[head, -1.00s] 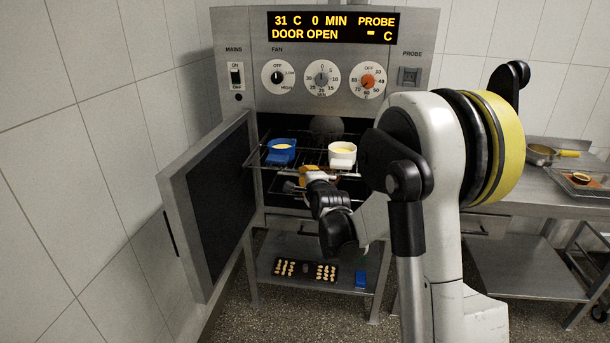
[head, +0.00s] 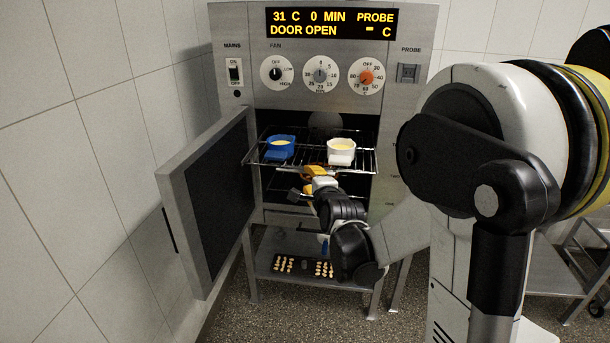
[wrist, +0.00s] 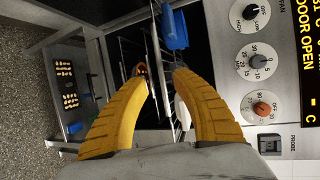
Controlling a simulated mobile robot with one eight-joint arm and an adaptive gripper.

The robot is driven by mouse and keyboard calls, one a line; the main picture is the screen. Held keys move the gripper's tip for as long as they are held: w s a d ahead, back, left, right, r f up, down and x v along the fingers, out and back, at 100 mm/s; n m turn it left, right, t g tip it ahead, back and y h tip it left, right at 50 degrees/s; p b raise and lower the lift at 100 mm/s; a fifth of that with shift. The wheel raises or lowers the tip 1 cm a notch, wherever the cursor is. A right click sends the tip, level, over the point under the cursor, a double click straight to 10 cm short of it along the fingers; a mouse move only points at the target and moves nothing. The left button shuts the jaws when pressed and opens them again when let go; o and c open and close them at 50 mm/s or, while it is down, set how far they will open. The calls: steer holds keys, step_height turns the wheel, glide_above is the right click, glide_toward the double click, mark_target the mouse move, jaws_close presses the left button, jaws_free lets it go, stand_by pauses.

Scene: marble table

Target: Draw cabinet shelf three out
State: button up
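The cabinet (head: 225,60) stands with its door (head: 205,205) swung open to the left. A wire shelf (head: 262,160) sticks out of its opening and carries a blue cup (head: 279,147) and a white cup (head: 341,151). A lower shelf is partly visible in the dark interior, mostly hidden behind my gripper. My gripper (head: 308,180), with yellow fingers, is just below the upper shelf's front edge. In the wrist view, my gripper (wrist: 161,72) has its fingers apart, and shelf wires pass between them in the picture. I cannot tell whether they touch.
Below the cabinet, a low metal shelf (head: 262,262) holds a dark tray (head: 290,265) with small pale pieces. A tiled wall (head: 90,150) stands close on the left. My arm fills the right side.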

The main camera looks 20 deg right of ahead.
steer(key=v, duration=0.3)
steer(key=shift+s+r, duration=0.1)
steer(key=shift+s, duration=0.25)
steer(key=shift+a, duration=0.1)
steer(key=s+a+f+n+g+y, duration=0.1)
steer(key=s+a+n+g, duration=0.3)
steer(key=s+a+n, duration=0.3)
steer(key=s+a+f+n+g+y, duration=0.2)
steer(key=s+a+n+g, duration=0.2)
steer(key=s+n, duration=1)
steer(key=s+a, duration=0.2)
steer(key=s, duration=0.4)
steer(key=shift+s+a, duration=0.3)
steer(key=shift+a, duration=0.05)
